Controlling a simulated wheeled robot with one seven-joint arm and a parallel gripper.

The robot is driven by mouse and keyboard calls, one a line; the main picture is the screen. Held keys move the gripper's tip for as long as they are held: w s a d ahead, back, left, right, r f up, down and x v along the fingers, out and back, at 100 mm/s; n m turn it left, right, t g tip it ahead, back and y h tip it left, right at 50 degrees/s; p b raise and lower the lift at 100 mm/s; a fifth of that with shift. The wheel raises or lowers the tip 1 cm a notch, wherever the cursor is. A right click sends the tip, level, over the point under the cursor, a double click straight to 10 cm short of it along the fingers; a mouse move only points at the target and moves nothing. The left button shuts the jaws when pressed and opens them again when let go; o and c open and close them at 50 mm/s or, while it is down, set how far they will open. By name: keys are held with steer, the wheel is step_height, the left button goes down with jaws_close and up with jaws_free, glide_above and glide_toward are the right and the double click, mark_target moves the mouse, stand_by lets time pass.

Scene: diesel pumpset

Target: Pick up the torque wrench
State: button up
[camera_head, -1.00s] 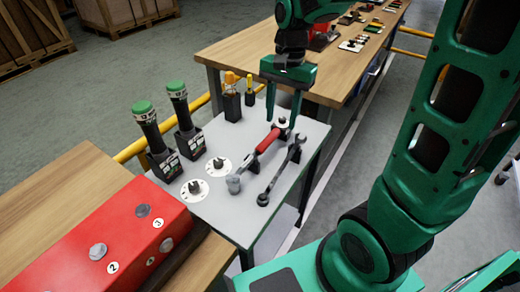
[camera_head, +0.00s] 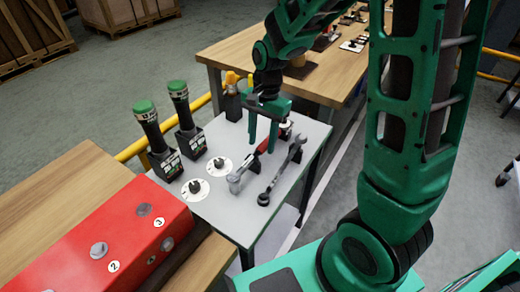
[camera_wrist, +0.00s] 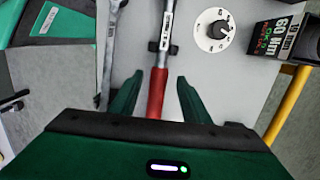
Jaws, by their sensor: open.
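The torque wrench (camera_head: 239,176) has a red handle and a metal shaft and head. It lies on the small grey table, and my gripper hides part of its handle in the head view. In the wrist view its red handle (camera_wrist: 156,93) points toward my gripper, with the shaft running up the picture. My gripper (camera_head: 262,146) is open and points down over the handle. In the wrist view my two fingers (camera_wrist: 158,82) stand on either side of the red handle, with nothing held. I cannot tell how far above the handle the fingertips are.
A metal spanner (camera_head: 281,171) lies right beside the torque wrench on the grey table (camera_head: 228,212). Two dials (camera_head: 219,166) and two green-topped black tools (camera_head: 178,96) stand to the left. A red box (camera_head: 120,237) is at front left, a wooden table (camera_head: 232,52) behind.

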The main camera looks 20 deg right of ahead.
mark_target(262, 145)
steer(key=shift+s+a+f, duration=0.1)
steer(key=shift+f, duration=1.1)
jaws_close()
steer(key=shift+r, duration=0.15)
step_height(262, 145, up, 10)
steer(key=shift+f, duration=0.1)
